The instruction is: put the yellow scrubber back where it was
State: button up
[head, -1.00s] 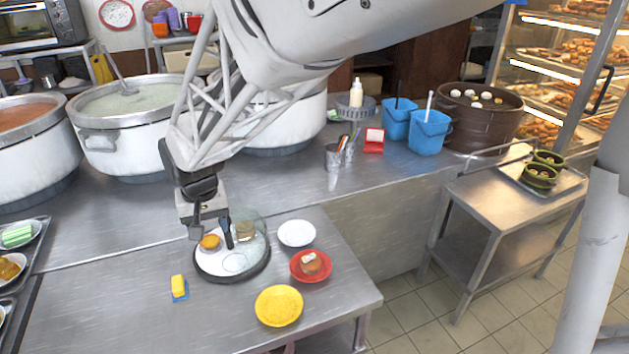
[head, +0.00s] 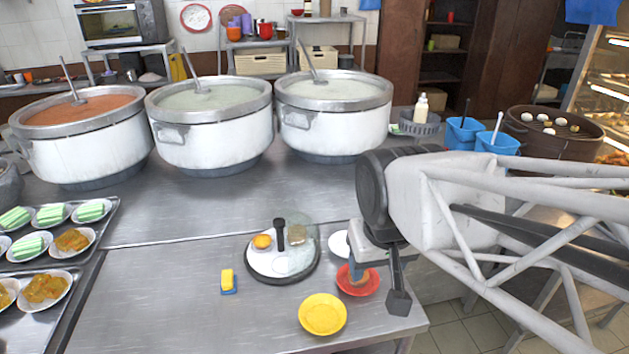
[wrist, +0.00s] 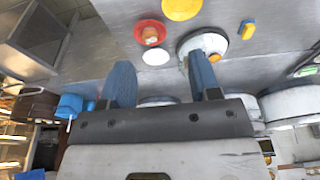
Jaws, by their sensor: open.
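The yellow scrubber (head: 228,279) lies on the steel counter left of a round tray, with blue at its lower edge. It also shows in the wrist view (wrist: 247,29) near the top right. My gripper (head: 378,284) is above the counter's right part, in front of the red plate in the head view and well right of the scrubber. In the wrist view, its two blue fingers (wrist: 161,76) stand wide apart with nothing between them. No mark shows where the scrubber was before.
The round tray (head: 262,279) holds a small orange item, a black-handled piece and a clear dome. A yellow plate (head: 322,314), red plate (head: 344,288) and white plate (head: 340,243) are beside it. Stockpots (head: 213,139) stand behind. The counter around the scrubber is clear.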

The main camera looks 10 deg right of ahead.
jog(key=shift+s+d, duration=0.2)
jog(key=shift+s, duration=0.35)
jog(key=shift+s+d, duration=0.2)
jog(key=shift+s, duration=0.3)
dwell(0.6)
